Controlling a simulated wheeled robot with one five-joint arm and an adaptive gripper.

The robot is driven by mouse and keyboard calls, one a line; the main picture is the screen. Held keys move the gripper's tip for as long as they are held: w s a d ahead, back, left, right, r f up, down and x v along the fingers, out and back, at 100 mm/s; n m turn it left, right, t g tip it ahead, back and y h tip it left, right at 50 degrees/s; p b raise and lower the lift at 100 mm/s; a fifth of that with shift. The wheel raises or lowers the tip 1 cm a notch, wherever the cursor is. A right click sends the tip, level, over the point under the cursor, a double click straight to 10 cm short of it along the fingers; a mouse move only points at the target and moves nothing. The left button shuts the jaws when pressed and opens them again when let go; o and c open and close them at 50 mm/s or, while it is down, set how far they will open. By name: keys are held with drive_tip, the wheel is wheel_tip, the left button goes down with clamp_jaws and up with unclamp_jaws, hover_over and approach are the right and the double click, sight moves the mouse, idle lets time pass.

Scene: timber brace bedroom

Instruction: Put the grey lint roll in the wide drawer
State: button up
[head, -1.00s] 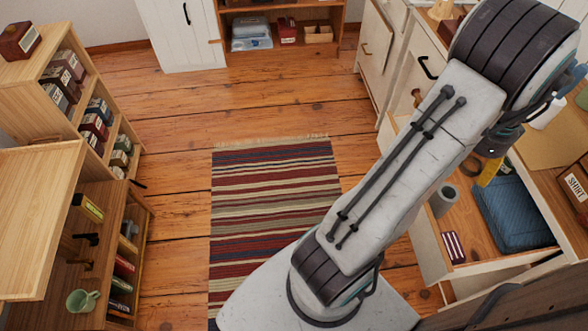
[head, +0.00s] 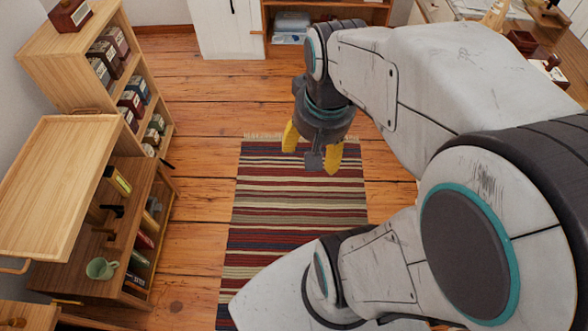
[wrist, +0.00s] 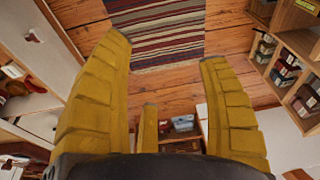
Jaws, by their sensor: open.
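My gripper (head: 312,148) hangs above the striped rug in the head view, its yellow fingers apart. In the wrist view my gripper (wrist: 165,50) is also open, with nothing held between the fingers. No grey lint roll can be made out in either current view. No wide drawer can be identified now either; my arm covers the right part of the head view, where an open drawer showed before.
A striped rug (head: 298,210) lies on the plank floor. At left stand a wooden shelf unit (head: 75,62) with boxes, a light wood tray (head: 65,185) and a green mug (head: 101,268). A white cabinet (head: 228,30) stands at the back. The middle floor is clear.

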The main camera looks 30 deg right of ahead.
drive_tip(key=s+a+n, duration=0.3)
drive_tip(key=a+n, duration=0.2)
drive_tip(key=a, duration=0.1)
drive_tip(key=shift+a+n+t+y, duration=0.2)
drive_tip(key=shift+n+t+y, duration=0.1)
drive_tip(key=shift+y, duration=0.1)
drive_tip(key=w+p+v, duration=0.2)
drive_tip(key=p+v, duration=0.7)
drive_tip(key=shift+r+t, duration=0.3)
drive_tip(key=shift+r, duration=0.2)
